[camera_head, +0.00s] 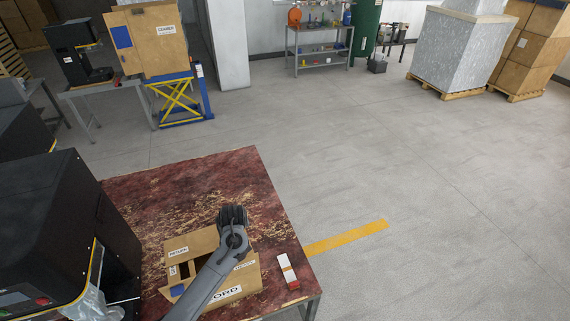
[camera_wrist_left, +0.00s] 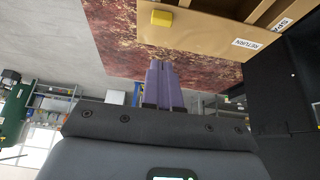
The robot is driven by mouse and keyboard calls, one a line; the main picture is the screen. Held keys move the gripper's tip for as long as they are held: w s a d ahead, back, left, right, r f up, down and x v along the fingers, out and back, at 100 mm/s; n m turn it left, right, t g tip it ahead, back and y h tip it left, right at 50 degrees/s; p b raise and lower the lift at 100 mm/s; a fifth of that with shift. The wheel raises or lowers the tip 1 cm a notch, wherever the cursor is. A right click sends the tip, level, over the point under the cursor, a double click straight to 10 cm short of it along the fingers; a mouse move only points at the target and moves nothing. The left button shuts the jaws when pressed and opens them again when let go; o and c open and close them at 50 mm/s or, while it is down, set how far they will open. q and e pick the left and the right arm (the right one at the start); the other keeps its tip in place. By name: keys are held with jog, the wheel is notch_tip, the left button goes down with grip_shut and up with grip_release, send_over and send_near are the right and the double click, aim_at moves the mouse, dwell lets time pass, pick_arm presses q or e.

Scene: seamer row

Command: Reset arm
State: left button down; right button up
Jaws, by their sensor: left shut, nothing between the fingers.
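My left arm (camera_head: 212,279) reaches in from the bottom of the head view over a red-brown worn table (camera_head: 255,196). My left gripper (camera_head: 233,214) is above the table near a cardboard box; its fingertips are hard to make out there. In the left wrist view, which looks upside down, the gripper (camera_wrist_left: 160,68) has its two purple-grey fingers together with nothing between them. The fingers appear apart from the box. My right gripper is not in view.
The open, divided cardboard box (camera_head: 177,247), labelled RETURN, lies under my arm. A black machine (camera_head: 62,228) stands at left. Open floor (camera_head: 400,190) lies to the right.

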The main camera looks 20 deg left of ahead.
pick_arm(q)
jog(key=s+d+f+m+h, duration=0.2)
jog(key=s+d+f+m, duration=0.1)
jog(key=s+d, duration=0.45)
jog(key=s+d+r+m+h, duration=0.1)
jog(key=s+d+r+m, duration=0.1)
jog(key=s, duration=0.6)
jog(key=s+d+r+m, duration=0.3)
jog(key=s+d, duration=0.2)
jog(key=s, duration=0.4)
jog(key=s+d+r+m+h+p, duration=0.1)
jog(key=s+d+r+m, duration=0.2)
jog(key=s, duration=0.5)
jog(key=shift+s+d+h, duration=0.3)
jog(key=shift+s+d, duration=0.05)
jog(key=shift+w+r, duration=0.1)
